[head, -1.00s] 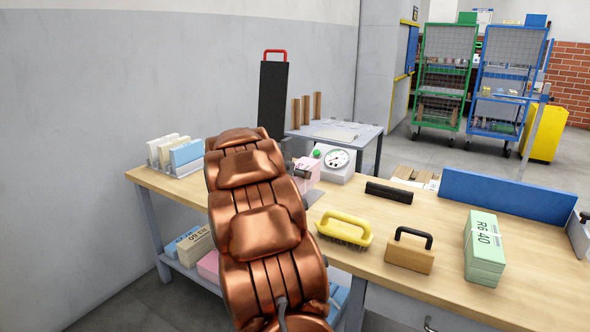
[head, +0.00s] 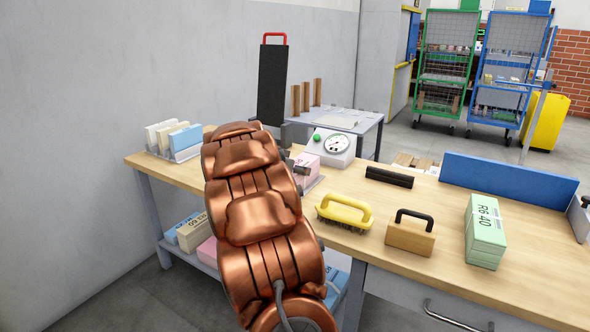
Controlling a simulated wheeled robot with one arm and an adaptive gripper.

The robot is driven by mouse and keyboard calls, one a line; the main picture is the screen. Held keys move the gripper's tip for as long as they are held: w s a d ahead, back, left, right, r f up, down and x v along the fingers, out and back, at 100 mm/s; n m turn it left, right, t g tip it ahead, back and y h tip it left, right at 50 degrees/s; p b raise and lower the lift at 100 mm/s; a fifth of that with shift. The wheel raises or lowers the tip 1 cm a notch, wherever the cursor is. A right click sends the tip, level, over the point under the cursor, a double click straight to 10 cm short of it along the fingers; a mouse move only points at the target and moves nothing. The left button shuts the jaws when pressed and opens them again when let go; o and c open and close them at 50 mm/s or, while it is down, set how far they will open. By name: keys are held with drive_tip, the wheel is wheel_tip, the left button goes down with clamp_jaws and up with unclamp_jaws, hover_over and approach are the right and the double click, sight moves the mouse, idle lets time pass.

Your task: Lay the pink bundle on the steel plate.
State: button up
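A pink bundle (head: 307,164) shows in part past the right side of my copper arm, just in front of the white dial scale (head: 333,145). A small piece of a flat grey plate (head: 314,183), which looks like the steel plate, shows just below it. Whether the bundle touches the plate is hidden. My gripper (head: 301,171) is mostly hidden behind my arm. Only a small dark part of it shows, right at the pink bundle. Its fingers and any grip on the bundle cannot be made out.
On the wooden bench are a black bar (head: 389,177), a yellow-handled brush (head: 344,212), a wooden block with a black handle (head: 410,233) and a green bundle (head: 485,232). A rack of bundles (head: 187,154) stands at the left. More bundles lie on the lower shelf (head: 205,258).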

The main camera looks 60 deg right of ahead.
drive_tip(key=o, duration=1.8)
drive_tip(key=shift+r, duration=0.1)
drive_tip(key=shift+r+p, duration=0.15)
drive_tip(key=shift+p, duration=0.2)
drive_tip(key=p+v, duration=0.1)
drive_tip(key=v, duration=1.1)
drive_tip(key=s+a+f+n+g+y, duration=0.1)
drive_tip(key=s+a+f+n+y, duration=0.3)
drive_tip(key=s+a, duration=0.5)
drive_tip(key=s+a+f+n+g+y, duration=0.2)
drive_tip(key=s+a+f+n+y, duration=0.2)
drive_tip(key=a, duration=1.8)
drive_tip(key=s+a+f+n+g+y, duration=0.1)
drive_tip(key=s+a+f+n+y, duration=0.3)
drive_tip(key=s+a+n, duration=0.5)
drive_tip(key=s+a+f, duration=0.1)
drive_tip(key=s+a, duration=0.4)
drive_tip(key=a, duration=0.1)
drive_tip(key=shift+a+f+n, duration=0.3)
drive_tip(key=shift+a+f, duration=0.1)
